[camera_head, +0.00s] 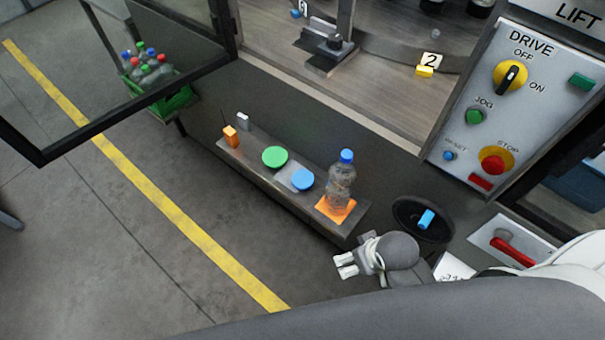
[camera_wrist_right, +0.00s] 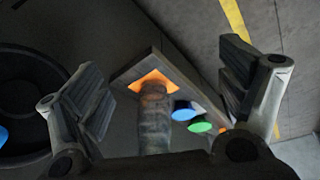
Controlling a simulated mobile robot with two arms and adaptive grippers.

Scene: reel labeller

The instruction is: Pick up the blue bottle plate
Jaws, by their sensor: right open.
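The blue bottle plate is a small blue disc (camera_head: 302,180) on the narrow grey shelf (camera_head: 237,153), between a green disc (camera_head: 275,157) and a clear bottle with a blue cap (camera_head: 341,180). The bottle stands on an orange square (camera_head: 337,209). In the right wrist view the blue disc (camera_wrist_right: 184,110) lies right of the bottle (camera_wrist_right: 154,120), with the green disc (camera_wrist_right: 200,125) just below it. My right gripper (camera_head: 344,265) is below the shelf's right end in the head view, apart from the disc. Its fingers (camera_wrist_right: 165,95) are spread and empty. My left gripper is not in view.
A drive panel with knobs (camera_head: 508,105) is at upper right. An open glass door (camera_head: 110,60) hangs at upper left, over a green crate (camera_head: 176,103). Floor left of the shelf is clear.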

